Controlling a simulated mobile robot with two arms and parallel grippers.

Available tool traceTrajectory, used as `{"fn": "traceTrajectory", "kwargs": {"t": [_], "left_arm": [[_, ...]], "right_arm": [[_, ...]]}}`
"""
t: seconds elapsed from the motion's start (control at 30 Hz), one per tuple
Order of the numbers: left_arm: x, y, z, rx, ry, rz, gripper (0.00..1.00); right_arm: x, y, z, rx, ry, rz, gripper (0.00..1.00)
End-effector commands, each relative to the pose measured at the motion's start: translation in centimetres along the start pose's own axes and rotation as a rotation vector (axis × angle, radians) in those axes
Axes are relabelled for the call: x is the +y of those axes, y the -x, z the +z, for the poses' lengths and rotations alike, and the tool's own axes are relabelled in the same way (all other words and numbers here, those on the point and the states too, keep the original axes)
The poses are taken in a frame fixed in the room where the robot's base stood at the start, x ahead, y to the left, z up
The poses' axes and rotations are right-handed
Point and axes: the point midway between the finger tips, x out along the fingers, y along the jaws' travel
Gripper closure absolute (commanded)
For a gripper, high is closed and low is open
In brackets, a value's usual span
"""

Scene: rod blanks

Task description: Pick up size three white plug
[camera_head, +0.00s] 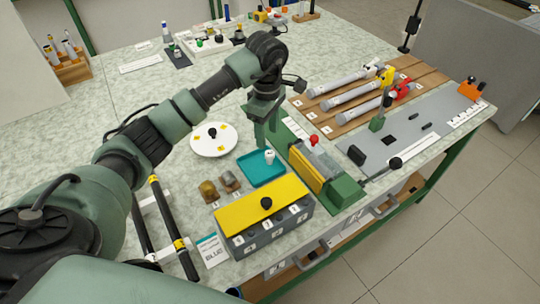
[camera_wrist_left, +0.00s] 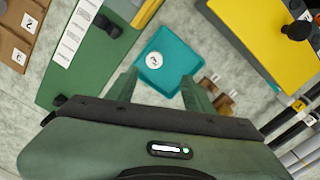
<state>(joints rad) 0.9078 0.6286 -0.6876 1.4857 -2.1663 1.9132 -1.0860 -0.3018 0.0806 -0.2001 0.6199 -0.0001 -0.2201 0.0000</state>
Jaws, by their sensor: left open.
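The white plug (camera_head: 269,157) stands in a small teal tray (camera_head: 256,174) on the bench. In the left wrist view its round white top (camera_wrist_left: 152,60) carries a dark mark that I cannot read surely, and the teal tray (camera_wrist_left: 178,44) lies around it. My left gripper (camera_head: 266,140) points down over the far side of the tray. In the left wrist view its two fingers (camera_wrist_left: 160,92) are spread apart and nothing is between them. The plug sits beyond the fingertips, apart from them. My right gripper is not in view.
A yellow-topped grey box (camera_head: 262,204) stands in front of the tray. A green and yellow fixture (camera_head: 312,170) with a red knob is to its right. Two small brown blocks (camera_head: 218,186) and a white plate (camera_head: 213,139) lie to the left.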

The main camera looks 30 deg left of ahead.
Motion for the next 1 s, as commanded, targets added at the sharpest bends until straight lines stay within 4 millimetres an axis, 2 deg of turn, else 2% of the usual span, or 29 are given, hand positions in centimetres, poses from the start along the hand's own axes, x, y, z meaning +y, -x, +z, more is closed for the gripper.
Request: {"fn": "traceTrajectory", "kwargs": {"t": [0.07,0.37,0.53,0.7,0.97,1.0], "left_arm": [[0.0,-0.9,0.0,0.000,0.000,-0.001,0.48],[0.1,-3.6,0.2,-0.002,0.001,-0.004,0.48],[0.5,-6.0,0.9,-0.004,0.000,-0.005,0.48],[0.5,-8.1,0.7,-0.001,0.002,-0.003,0.48],[0.6,-8.4,0.6,-0.001,0.002,0.000,0.48],[0.6,-8.4,0.6,0.000,0.002,0.000,0.56]], "right_arm": [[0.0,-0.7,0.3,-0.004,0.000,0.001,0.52],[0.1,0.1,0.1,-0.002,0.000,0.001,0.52],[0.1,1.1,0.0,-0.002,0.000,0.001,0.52],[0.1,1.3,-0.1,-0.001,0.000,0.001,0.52],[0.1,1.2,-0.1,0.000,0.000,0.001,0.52],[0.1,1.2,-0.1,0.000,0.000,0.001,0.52]]}}
